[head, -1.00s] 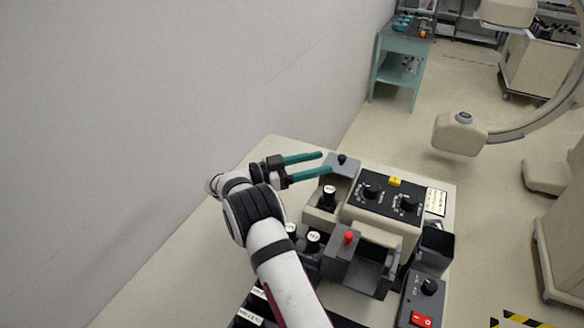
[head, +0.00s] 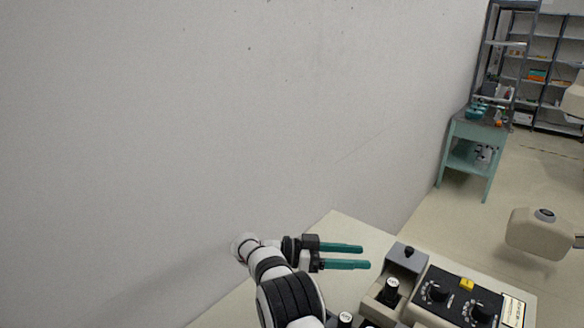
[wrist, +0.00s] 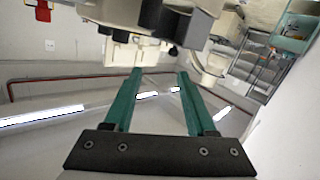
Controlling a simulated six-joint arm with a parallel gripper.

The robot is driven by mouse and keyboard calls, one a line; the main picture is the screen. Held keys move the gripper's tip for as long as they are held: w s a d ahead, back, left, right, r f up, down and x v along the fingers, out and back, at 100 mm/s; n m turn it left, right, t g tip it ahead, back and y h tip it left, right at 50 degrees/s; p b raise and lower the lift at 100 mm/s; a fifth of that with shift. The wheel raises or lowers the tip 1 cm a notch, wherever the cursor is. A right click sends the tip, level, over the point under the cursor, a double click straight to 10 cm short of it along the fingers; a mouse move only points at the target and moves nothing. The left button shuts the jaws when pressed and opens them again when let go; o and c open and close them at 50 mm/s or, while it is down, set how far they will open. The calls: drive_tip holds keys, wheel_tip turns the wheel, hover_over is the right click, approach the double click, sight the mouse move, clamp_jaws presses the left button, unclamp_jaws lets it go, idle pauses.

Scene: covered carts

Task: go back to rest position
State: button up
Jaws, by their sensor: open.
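My gripper (head: 366,257) is open, with two parallel teal fingers and nothing between them. In the head view it is held level above the back left part of the table (head: 342,228), pointing right. A gap separates its fingertips from the grey box with a black knob (head: 407,256) to their right. In the wrist view the open fingers (wrist: 160,75) show empty, with the room beyond them tilted.
A control panel with black dials (head: 459,297) and a black knob with a white top (head: 391,288) stand on the table, right of the gripper. A plain wall (head: 200,120) is close behind and left of my arm. A teal cart (head: 471,150) stands farther back.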

drive_tip(key=s+r+n+g+y, duration=0.1)
drive_tip(key=s+r+n+y, duration=0.3)
drive_tip(key=s, duration=0.6)
drive_tip(key=s+n+g+y, duration=0.1)
drive_tip(key=s+n+y, duration=0.1)
drive_tip(key=s+y, duration=0.5)
drive_tip(key=s+a+f+n+t+y, duration=0.1)
drive_tip(key=s+a+f+n+y, duration=0.1)
drive_tip(key=s+a, duration=0.3)
drive_tip(key=s+a+f+n+t+y, duration=0.1)
drive_tip(key=s+a+y, duration=0.4)
drive_tip(key=s, duration=0.9)
drive_tip(key=shift+s+a+f+n+t, duration=0.3)
drive_tip(key=shift+a+f+n, duration=0.4)
drive_tip(key=shift+n, duration=0.3)
